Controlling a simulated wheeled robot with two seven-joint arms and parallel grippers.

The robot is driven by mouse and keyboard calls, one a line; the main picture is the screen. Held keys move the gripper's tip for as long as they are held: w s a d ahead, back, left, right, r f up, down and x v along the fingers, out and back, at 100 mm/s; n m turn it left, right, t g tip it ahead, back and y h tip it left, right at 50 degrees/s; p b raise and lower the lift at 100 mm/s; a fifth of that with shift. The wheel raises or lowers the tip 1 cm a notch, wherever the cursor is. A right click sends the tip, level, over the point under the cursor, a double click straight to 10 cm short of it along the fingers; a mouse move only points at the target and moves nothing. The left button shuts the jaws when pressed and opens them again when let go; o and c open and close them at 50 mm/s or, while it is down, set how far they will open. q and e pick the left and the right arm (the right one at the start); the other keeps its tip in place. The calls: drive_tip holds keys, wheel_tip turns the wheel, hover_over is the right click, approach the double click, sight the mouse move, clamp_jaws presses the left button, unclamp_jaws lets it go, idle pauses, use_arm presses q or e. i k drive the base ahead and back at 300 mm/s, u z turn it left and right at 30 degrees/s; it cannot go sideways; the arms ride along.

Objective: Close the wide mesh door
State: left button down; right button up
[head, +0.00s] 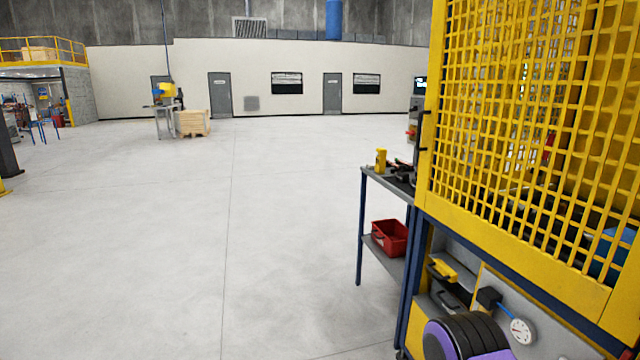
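A wide yellow mesh door (515,130) fills the right side of the head view. Its yellow frame runs down the left edge, with a black handle (423,127) on that edge. Its top and right side run out of the picture. I cannot tell from this view whether it stands open or shut. Neither of my grippers is in view. A black and purple rounded part at the bottom right looks like a piece of my own arm, below the door.
A blue-legged cart (362,210) stands left of the door, with a yellow item (381,160) on top and a red bin (390,237) on its lower shelf. The floor (200,230) to the left is clear.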

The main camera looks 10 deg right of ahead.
sight(616, 311)
drive_tip(key=z, duration=0.35)
drive_tip(key=i, duration=0.65)
drive_tip(key=z, duration=0.65)
